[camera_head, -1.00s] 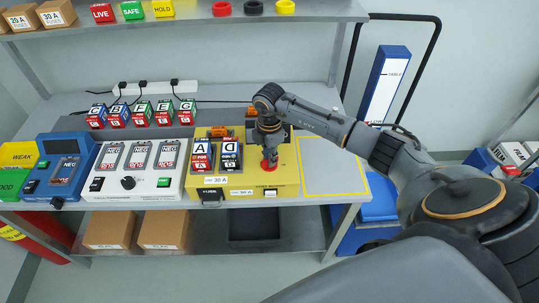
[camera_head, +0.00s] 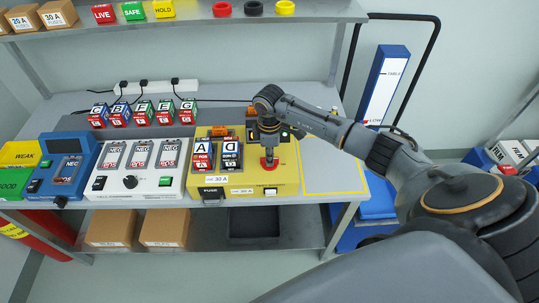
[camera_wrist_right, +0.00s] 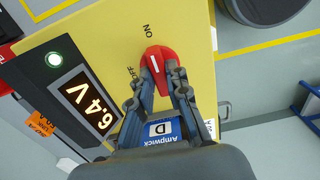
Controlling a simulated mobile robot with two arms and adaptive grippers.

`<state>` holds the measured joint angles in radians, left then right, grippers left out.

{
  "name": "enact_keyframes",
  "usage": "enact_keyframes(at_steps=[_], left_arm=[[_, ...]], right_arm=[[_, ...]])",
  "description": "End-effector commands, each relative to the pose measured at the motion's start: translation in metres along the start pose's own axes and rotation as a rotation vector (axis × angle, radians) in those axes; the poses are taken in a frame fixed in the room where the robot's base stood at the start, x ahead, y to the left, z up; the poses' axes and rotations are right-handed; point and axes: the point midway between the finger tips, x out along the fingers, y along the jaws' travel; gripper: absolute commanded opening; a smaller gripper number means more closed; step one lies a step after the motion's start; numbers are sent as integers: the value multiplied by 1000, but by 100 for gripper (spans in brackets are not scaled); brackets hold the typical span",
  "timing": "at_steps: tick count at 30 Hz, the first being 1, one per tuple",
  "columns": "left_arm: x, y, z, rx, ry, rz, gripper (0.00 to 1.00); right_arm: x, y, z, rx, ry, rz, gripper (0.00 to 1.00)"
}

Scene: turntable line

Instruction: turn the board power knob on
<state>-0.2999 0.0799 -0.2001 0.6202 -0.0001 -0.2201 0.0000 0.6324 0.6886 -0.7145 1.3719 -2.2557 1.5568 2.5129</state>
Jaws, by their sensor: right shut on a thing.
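The yellow board (camera_head: 288,178) stands on the bench, with cells A (camera_head: 202,155) and D (camera_head: 231,155) upright in it. Its red power knob (camera_head: 269,164) is at the board's right part, and also shows in the right wrist view (camera_wrist_right: 158,57). My right gripper (camera_wrist_right: 160,82) points down at the board and is shut on the knob, a finger on each side. The knob's white mark points roughly toward the ON label (camera_wrist_right: 148,30); OFF is to its lower left. The board's display (camera_wrist_right: 88,98) reads 6.4 V beside a lit whitish-green lamp (camera_wrist_right: 54,60). My left gripper is out of view.
A white charger (camera_head: 138,188) and a blue tester (camera_head: 62,180) stand left of the board. Several lettered cells (camera_head: 142,113) stand behind them. The yellow-outlined area (camera_head: 330,165) right of the board is clear. A shelf (camera_head: 190,20) crosses above the bench.

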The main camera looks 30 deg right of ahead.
Motion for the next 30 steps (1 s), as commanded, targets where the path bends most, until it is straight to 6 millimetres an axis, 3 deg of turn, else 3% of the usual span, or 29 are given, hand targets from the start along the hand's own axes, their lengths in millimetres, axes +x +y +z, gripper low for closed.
enact_keyframes(at_steps=[10, 11, 13, 14, 23, 26, 30], left_arm=[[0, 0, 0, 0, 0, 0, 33], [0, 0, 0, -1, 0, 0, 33], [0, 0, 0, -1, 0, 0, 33], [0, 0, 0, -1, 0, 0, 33], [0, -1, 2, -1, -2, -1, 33], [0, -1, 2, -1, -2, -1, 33], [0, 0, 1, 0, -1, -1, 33]], right_arm=[[-2, 2, 0, 6, 2, 4, 0], [-2, 2, 0, 6, 2, 4, 22], [-2, 2, 0, 6, 1, 4, 36], [-1, 2, 0, 5, 1, 4, 39], [-2, 1, 0, 3, 1, 1, 39], [-9, 1, 0, 3, 2, 2, 39], [-32, 2, 0, 2, 3, 5, 39]])
